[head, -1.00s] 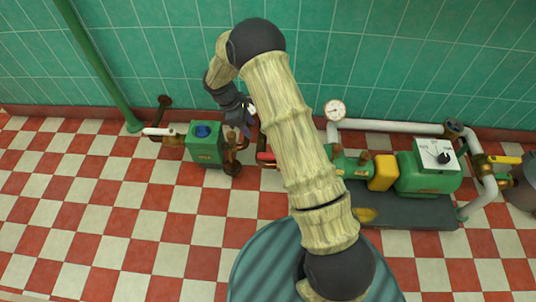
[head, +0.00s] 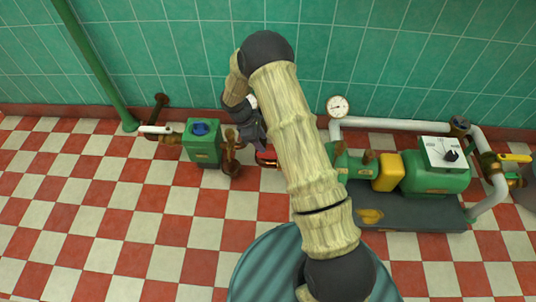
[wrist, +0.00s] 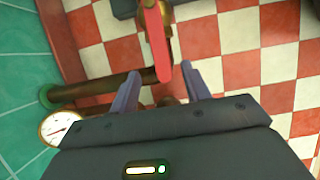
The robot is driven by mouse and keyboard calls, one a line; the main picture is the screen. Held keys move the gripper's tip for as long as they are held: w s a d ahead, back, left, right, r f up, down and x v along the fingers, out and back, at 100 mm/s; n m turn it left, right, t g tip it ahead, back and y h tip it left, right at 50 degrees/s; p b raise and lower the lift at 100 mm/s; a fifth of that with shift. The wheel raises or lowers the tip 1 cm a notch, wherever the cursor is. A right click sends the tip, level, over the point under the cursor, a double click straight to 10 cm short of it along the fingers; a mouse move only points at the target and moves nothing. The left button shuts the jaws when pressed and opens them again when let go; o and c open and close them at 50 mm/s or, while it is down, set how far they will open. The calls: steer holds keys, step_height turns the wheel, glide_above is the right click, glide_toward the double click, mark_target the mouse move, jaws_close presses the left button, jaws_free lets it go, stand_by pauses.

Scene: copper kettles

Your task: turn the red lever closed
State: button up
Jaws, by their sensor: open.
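The red lever (wrist: 158,40) runs down the upper middle of the wrist view from a brass fitting, and its near end reaches the gap between my fingers. My gripper (wrist: 162,85) is open, with one grey finger on each side of that end. I cannot tell whether either finger touches the lever. In the head view a small part of the red lever (head: 265,157) shows just below my gripper (head: 259,141). My arm hides the rest of the lever and most of its pipe.
A green box with a blue cap (head: 201,143) stands left of the lever. A green pump (head: 434,172) on a dark base and a yellow-handled valve (head: 514,158) are to the right. A pressure gauge (head: 338,106) stands close behind. The checkered floor in front is open.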

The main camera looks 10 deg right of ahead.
mark_target(270, 153)
steer(key=b+x, duration=0.3)
steer(key=x, duration=0.3)
steer(key=shift+d+f, duration=0.15)
steer(key=shift+f, duration=0.2)
steer(key=shift+c, duration=0.2)
jaws_close()
